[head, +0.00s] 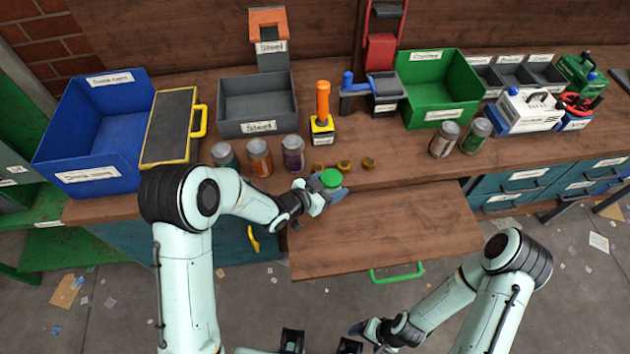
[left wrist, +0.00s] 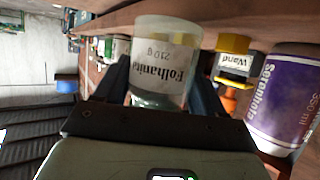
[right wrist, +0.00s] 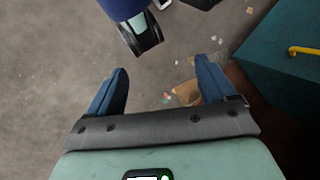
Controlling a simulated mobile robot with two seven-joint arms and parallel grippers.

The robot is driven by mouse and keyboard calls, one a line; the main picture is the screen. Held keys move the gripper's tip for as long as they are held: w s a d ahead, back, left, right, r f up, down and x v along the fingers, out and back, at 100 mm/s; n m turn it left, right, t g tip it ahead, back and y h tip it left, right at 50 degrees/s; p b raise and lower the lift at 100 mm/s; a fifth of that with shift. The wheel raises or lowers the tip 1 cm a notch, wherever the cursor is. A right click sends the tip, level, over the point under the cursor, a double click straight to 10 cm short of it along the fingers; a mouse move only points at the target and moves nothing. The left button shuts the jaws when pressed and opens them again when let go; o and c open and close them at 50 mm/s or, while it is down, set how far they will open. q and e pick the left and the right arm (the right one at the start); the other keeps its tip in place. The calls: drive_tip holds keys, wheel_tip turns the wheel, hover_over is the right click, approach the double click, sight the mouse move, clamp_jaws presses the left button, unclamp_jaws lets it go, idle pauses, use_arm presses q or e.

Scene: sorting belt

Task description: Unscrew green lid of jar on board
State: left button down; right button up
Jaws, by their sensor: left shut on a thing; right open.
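The jar with the green lid (head: 331,177) is at the back left of the pull-out wooden board (head: 400,235). My left gripper (head: 326,190) is shut around the jar's body. In the left wrist view, the jar (left wrist: 163,65) stands between the fingers with its white label upside down; the green lid is not clearly visible there. I cannot tell whether the jar touches the board. My right gripper (head: 366,330) is low in the head view, well in front of the board. In the right wrist view it (right wrist: 160,85) is open and empty, above the floor.
Several jars, including a purple-labelled one (head: 293,154), stand behind on the bench. An orange-handled tool (head: 322,105) stands in a yellow-black holder. Blue (head: 60,140), grey (head: 247,128) and green (head: 470,98) bins line the back. The board's right part is bare; its green handle (head: 397,274) is in front.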

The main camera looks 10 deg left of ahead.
drive_tip(key=w+a+r+n+g+y, duration=0.1)
drive_tip(key=w+a+r+n, duration=0.35)
drive_tip(key=a+r, duration=0.3)
drive_tip(key=w+a+r+n+g+y, duration=0.1)
drive_tip(key=w+a+r+n, duration=0.2)
drive_tip(key=a+r+n, duration=0.45)
drive_tip(key=w+d+r+n+t, duration=0.1)
drive_tip(key=w+d+r+t, duration=0.4)
drive_tip(key=w, duration=0.4)
drive_tip(key=w+d+r+t+h, duration=0.1)
drive_tip(key=w+d+r+t, duration=0.2)
drive_tip(key=w+d+r, duration=0.55)
drive_tip(key=w+d+r+n+t, duration=0.1)
drive_tip(key=w+d+r+t, duration=0.25)
drive_tip(key=w, duration=0.65)
wheel_tip(320, 180, up, 5)
drive_tip(key=m+g+h, duration=0.4)
drive_tip(key=m+g, duration=0.4)
drive_tip(key=m, duration=0.7)
hover_over(331, 177)
drive_tip(key=shift+w+r, duration=0.15)
drive_tip(key=shift+w, duration=0.15)
drive_tip(key=shift+s+g+h, duration=0.25)
drive_tip(key=shift+s+h, duration=0.05)
wheel_tip(331, 177, down, 8)
drive_tip(key=shift+r, duration=0.1)
